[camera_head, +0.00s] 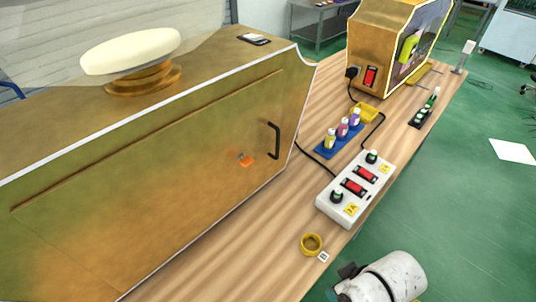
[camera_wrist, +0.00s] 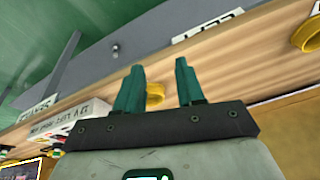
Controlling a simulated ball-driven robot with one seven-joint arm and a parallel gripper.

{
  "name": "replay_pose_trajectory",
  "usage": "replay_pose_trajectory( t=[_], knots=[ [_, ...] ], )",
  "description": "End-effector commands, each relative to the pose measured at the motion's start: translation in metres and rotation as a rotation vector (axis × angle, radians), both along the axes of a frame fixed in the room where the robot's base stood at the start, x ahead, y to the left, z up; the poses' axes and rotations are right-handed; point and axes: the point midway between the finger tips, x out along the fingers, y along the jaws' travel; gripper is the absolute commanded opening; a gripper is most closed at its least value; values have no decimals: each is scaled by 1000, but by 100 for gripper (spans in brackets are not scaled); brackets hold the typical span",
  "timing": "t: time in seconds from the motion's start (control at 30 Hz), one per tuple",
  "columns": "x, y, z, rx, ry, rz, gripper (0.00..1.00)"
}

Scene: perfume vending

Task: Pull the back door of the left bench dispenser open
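The left dispenser (camera_head: 150,165) is a large brass-coloured box on the wooden bench in the head view. Its broad side facing me is the door panel (camera_head: 180,195), which looks closed and flush. My white arm shows at the head view's bottom right.
A white switch box (camera_head: 356,188) with red switches and a yellow ring (camera_head: 311,244) lie on the bench right of the door. A blue rack of bottles (camera_head: 341,135) and a second dispenser (camera_head: 385,45) stand farther back. Green floor (camera_head: 450,210) is open at right.

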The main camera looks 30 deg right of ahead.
Motion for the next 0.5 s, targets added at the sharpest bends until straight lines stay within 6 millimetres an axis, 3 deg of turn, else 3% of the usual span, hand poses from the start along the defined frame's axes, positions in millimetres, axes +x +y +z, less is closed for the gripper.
replay_pose_trajectory(
  t=[0.03,0.13,0.3,0.4,0.5],
  knots=[
    [29,3,-7,33,-105,27,38],
    [93,9,2,93,-364,89,38],
    [185,-3,50,121,-823,121,38],
    [217,-20,82,101,-1038,100,38],
    [235,-36,107,72,-1189,68,38]
  ],
)
